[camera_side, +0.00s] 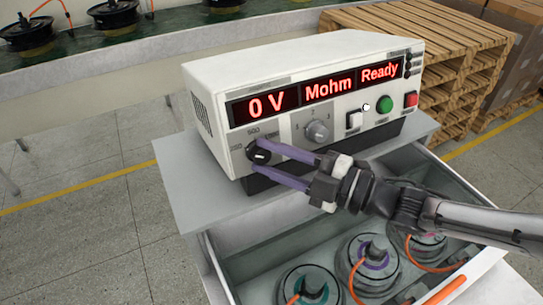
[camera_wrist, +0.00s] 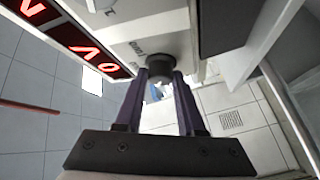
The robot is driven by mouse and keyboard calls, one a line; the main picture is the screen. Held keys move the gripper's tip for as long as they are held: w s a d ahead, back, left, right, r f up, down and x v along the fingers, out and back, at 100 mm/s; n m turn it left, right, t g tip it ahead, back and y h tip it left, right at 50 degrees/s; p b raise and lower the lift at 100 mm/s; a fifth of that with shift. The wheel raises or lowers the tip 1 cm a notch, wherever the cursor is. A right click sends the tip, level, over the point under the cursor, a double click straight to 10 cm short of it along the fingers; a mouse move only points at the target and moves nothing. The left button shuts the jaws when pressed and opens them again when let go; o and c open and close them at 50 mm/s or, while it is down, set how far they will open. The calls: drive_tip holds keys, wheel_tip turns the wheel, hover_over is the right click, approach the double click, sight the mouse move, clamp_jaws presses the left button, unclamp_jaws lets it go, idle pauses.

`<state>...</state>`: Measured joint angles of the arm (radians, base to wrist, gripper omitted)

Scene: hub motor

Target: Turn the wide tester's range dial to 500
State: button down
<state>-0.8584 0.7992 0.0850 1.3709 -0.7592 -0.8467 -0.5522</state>
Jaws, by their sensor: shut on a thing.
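The wide tester (camera_side: 300,80) is a white box standing on a grey cabinet top. Its red display reads "0 V", "Mohm" and "Ready". The black range dial (camera_side: 259,153) is at the lower left of its front, with 250, 500 and 1000 printed around it. A white mark on the dial shows, but its exact setting is too small to tell. My gripper (camera_side: 264,158) has purple fingers and is shut on the range dial, one finger on each side. In the wrist view the dial (camera_wrist: 160,66) sits between the fingertips.
A grey selector knob (camera_side: 318,131) is right of the dial. White, green (camera_side: 384,104) and red buttons are farther right. An open drawer (camera_side: 440,175) below holds several hub motors with orange cables. Wooden pallets (camera_side: 450,60) stand behind at right. The floor at left is clear.

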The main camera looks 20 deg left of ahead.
drive_tip(key=m+t, duration=0.1)
drive_tip(key=m, duration=0.1)
drive_tip(key=m+t+y, duration=0.1)
drive_tip(key=m, duration=0.1)
drive_tip(key=m+t, duration=0.2)
drive_tip(key=shift+s+f+m+y, duration=0.1)
drive_tip(key=shift+f+m+y, duration=0.25)
drive_tip(key=shift+m+y, duration=0.05)
drive_tip(key=m+t, duration=0.3)
drive_tip(key=m, duration=0.1)
drive_tip(key=m+t+h, duration=0.1)
drive_tip(key=m+t, duration=0.2)
drive_tip(key=m, duration=0.2)
drive_tip(key=shift+s+a+f, duration=0.1)
drive_tip(key=shift+s+a, duration=0.05)
drive_tip(key=shift+m+t+h, duration=0.4)
drive_tip(key=c, duration=0.5)
unclamp_jaws()
drive_tip(key=v, duration=0.7)
drive_tip(key=shift+s, duration=0.15)
